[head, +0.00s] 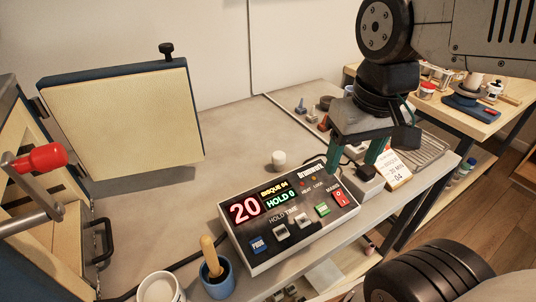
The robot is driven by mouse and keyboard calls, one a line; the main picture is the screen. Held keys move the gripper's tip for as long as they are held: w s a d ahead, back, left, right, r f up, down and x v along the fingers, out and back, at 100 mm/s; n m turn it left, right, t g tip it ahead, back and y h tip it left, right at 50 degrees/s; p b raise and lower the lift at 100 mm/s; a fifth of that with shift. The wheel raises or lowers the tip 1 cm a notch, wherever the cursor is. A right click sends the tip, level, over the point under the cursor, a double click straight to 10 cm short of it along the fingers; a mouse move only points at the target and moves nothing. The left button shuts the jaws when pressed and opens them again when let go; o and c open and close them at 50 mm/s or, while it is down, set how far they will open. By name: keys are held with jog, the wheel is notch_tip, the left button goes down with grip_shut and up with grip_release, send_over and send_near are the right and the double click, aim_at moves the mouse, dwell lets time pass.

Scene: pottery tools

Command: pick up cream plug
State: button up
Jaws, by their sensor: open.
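A small cream plug (279,158), a short upright cylinder, stands on the grey worktop behind the control box. My gripper (354,165) is at the right of it, above the back right corner of the control box. Its two green fingers point down and are spread apart with nothing seen held between them. The gripper is clear of the plug. The plug is fully in view.
The control box (290,220) with a lit display lies in front of the plug. A kiln with its open door (125,120) is at the left. A blue cup (217,279) holds a wooden-handled tool. A white card (397,168) stands right of the gripper. Worktop left of the plug is clear.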

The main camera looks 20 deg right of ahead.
jog(key=w+a+f+m, duration=0.1)
jog(key=w+f+m, duration=0.1)
jog(key=w, duration=1)
jog(key=m+g, duration=0.1)
jog(key=m, duration=0.2)
send_over(279, 155)
notch_tip(279, 155, down, 8)
jog(key=shift+s+d+f, duration=0.1)
jog(key=shift+f, duration=0.1)
jog(key=shift+w+f, duration=0.25)
jog(key=shift+f, duration=0.05)
notch_tip(279, 155, down, 8)
jog(key=shift+r, duration=0.1)
jog(key=shift+c, duration=0.3)
jog(key=c, duration=1)
